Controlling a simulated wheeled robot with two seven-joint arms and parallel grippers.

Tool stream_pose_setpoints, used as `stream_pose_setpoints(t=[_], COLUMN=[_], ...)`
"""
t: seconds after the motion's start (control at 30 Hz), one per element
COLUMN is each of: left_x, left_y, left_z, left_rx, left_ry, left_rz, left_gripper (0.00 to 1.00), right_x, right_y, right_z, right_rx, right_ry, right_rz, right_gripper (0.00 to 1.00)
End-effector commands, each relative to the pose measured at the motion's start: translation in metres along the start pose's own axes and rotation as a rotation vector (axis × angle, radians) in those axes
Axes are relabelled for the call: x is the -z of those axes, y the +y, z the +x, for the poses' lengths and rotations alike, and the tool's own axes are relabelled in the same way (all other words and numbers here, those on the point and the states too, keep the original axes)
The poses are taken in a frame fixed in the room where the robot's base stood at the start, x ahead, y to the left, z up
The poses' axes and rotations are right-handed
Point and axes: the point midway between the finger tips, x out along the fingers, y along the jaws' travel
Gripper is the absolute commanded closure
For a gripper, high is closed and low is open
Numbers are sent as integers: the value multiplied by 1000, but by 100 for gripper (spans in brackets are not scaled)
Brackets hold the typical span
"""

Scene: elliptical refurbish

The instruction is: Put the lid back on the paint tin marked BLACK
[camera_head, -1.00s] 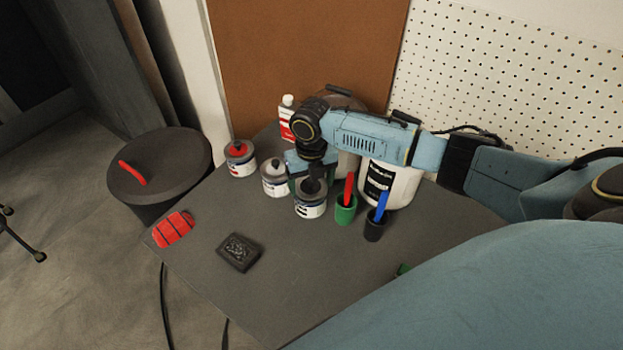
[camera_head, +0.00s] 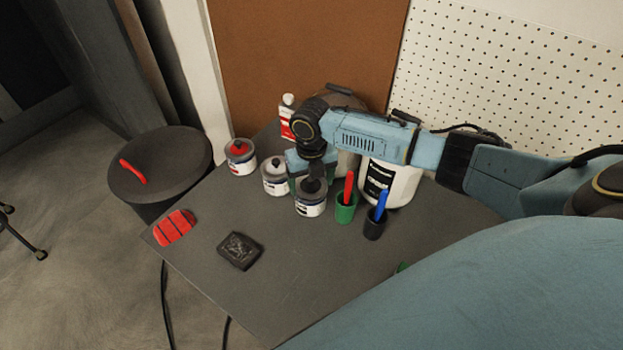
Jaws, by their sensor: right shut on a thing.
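Three small paint tins stand in a row on the grey table: one with a red top (camera_head: 240,157), one with a whitish top (camera_head: 276,178), and a front one with a dark top (camera_head: 311,204). The lettering on their labels is too small to read. My right gripper (camera_head: 314,186) points down over the front tin and is shut on a dark piece at its top, which looks like the lid. The gripper hides much of this, so I cannot tell whether the lid is seated on the rim. My left gripper is out of view.
A green cup (camera_head: 345,212) with a red handle and a dark cup (camera_head: 374,229) with a blue handle stand right of the front tin. A large white bucket (camera_head: 403,185) is behind them. A red block (camera_head: 174,228) and a black block (camera_head: 240,251) lie at the front left.

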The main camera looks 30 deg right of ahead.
Motion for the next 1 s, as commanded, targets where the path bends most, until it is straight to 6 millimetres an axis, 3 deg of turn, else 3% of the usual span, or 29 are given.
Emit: stream_pose_setpoints(t=[1.0], left_x=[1], left_y=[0], left_z=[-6], left_rx=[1], left_ry=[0], left_rz=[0], left_gripper=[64], right_x=[0], right_y=[0], right_z=[0], right_rx=[-1], right_ry=[-1], right_rz=[-1], right_gripper=[44])
